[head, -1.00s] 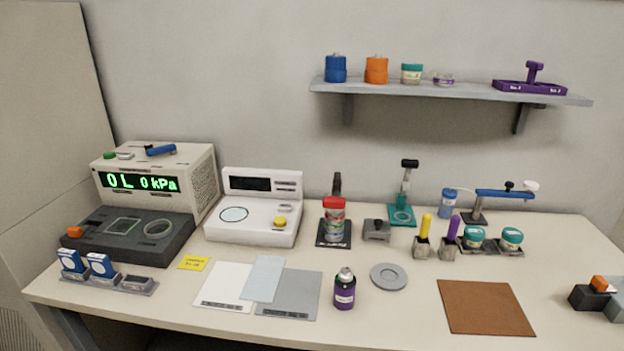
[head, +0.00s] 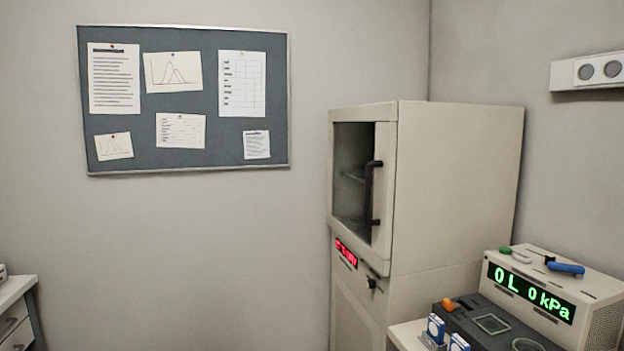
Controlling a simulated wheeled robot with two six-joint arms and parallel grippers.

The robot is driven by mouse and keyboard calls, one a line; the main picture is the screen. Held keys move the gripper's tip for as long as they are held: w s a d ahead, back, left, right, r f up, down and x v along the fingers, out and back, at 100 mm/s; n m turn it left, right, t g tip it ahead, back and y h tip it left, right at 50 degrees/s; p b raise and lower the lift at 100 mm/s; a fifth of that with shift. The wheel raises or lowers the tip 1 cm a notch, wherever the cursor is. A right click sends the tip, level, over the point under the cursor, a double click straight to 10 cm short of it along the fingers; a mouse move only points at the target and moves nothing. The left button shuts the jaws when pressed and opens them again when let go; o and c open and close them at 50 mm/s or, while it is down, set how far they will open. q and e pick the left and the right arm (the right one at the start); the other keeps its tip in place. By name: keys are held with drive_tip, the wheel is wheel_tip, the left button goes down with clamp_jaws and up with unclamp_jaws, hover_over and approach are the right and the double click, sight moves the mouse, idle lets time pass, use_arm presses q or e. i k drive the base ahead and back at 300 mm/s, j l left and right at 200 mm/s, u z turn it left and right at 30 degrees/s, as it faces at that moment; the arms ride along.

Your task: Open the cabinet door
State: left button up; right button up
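The tall beige cabinet (head: 455,190) stands in the corner, right of centre in the head view. Its upper door (head: 382,195) has a dark glass window (head: 352,182) and looks shut. A black vertical bar handle (head: 370,193) is on the door's right side. Below the door are a red lit display (head: 346,253) and a small black knob or latch (head: 373,283). Neither of my grippers shows in the head view.
A bench with a pressure instrument (head: 540,297) showing green digits stands right of the cabinet, close to its front. A drawer unit (head: 15,310) is at the lower left. A pinboard (head: 190,100) hangs on the wall. The space between drawer unit and cabinet looks clear.

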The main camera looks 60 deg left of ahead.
sight(377, 254)
drive_tip(key=u, duration=1.7)
